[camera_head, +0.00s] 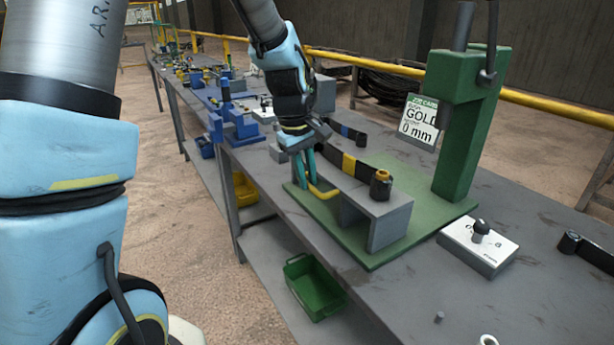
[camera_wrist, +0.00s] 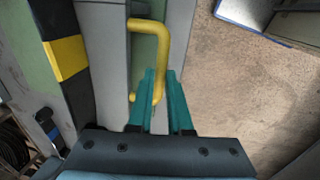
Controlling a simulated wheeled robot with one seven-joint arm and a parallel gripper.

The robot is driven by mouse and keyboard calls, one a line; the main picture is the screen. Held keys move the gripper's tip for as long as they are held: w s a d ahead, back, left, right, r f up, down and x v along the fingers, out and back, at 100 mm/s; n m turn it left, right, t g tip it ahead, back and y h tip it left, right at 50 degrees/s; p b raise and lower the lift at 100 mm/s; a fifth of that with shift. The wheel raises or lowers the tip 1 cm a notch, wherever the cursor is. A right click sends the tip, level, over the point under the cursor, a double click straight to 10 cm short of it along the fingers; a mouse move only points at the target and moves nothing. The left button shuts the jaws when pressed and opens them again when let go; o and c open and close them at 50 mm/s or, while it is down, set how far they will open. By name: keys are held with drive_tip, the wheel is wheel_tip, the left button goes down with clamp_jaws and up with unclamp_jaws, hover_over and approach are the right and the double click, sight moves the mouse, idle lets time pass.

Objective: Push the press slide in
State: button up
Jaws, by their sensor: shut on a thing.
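The green press (camera_head: 461,120) stands on a green base plate (camera_head: 425,235) on the bench. My gripper (camera_head: 304,186) points down at the handle. Its teal fingers (camera_wrist: 153,88) are shut on the handle's bar. The fingers hide part of the bar.
The leaf's dark rolled end (camera_head: 381,184) rests above the slide. A white box with a black knob (camera_head: 480,243) stands right of the plate. A blue fixture (camera_head: 233,124) is further left. A green bin (camera_head: 314,287) is below.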

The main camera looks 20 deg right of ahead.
clamp_jaws()
idle(0.8)
